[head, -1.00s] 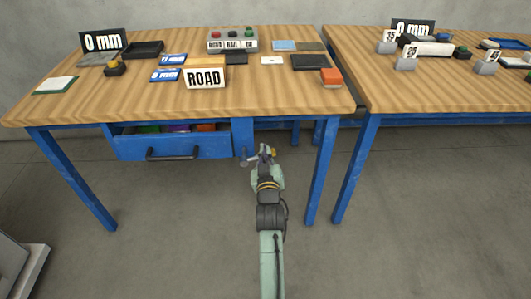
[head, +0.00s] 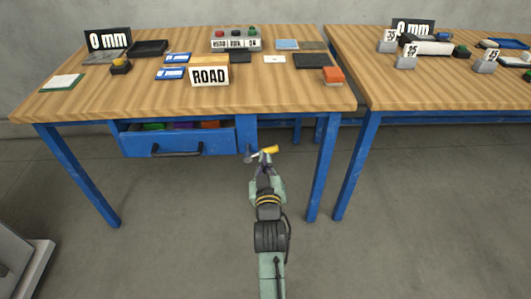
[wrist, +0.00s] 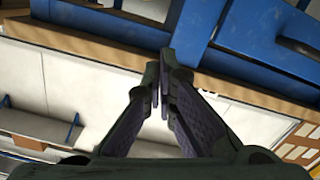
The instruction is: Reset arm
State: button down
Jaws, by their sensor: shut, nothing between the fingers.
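My gripper (head: 264,160) is at the end of my green and black arm, in front of the left workbench and below its top, to the right of the open blue drawer (head: 180,143). A small yellow piece (head: 271,149) and a thin grey rod (head: 252,158) show around its tips; whether they touch the fingers is unclear. In the wrist view the fingers (wrist: 163,88) are shut and empty, close to blue framework (wrist: 110,22).
A second workbench (head: 430,90) stands to the right. A blue leg (head: 322,170) is right of my arm. Floor around my arm is clear.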

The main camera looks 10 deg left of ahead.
jog(key=shift+v, duration=0.95)
